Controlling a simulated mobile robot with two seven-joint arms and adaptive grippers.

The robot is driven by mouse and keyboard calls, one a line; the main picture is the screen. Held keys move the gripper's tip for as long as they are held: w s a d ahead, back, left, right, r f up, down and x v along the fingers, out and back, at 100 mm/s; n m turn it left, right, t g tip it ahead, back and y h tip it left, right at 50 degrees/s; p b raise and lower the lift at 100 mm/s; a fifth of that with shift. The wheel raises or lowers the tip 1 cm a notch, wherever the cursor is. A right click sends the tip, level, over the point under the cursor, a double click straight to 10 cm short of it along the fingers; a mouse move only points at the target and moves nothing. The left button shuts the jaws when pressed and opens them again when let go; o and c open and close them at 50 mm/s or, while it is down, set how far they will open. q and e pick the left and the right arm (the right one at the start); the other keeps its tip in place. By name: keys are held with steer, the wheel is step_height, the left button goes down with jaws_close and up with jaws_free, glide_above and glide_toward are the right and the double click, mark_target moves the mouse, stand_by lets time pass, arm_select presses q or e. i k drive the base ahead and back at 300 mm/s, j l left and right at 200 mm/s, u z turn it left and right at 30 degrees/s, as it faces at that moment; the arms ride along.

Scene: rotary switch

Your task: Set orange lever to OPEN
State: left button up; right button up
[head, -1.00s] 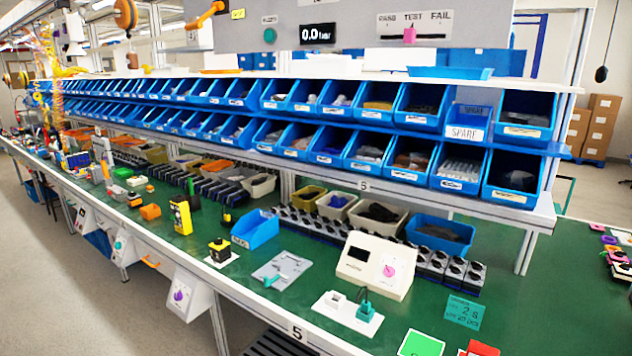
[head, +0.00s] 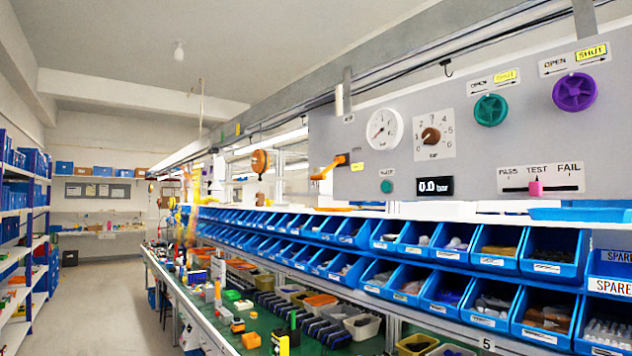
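An orange lever (head: 329,168) sticks out to the left from the left end of the grey panel (head: 400,180) above the bins. Its handle slopes down to the left from a dark hub. A small yellow label shows beside it, but its writing is too small to read, so I cannot tell which setting the lever is at. Neither of my grippers is in view.
The panel also bears a round gauge (head: 385,129), a brown knob (head: 431,135), a green handwheel (head: 490,110), a purple handwheel (head: 574,92) and a PASS/TEST/FAIL slider (head: 536,187). Blue bins (head: 495,247) line the bench below. An aisle (head: 120,280) is free at left.

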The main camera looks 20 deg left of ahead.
mark_target(322, 176)
steer(key=i+j+z, duration=0.2)
steer(key=j, duration=0.2)
steer(key=i+j+z, duration=0.2)
steer(key=j, duration=0.2)
steer(key=i+j+z, duration=0.2)
steer(key=j, duration=0.25)
steer(key=j+z, duration=0.2)
steer(key=j, duration=0.2)
steer(key=i+j+z, duration=0.2)
steer(key=j, duration=0.3)
steer(key=k, duration=0.05)
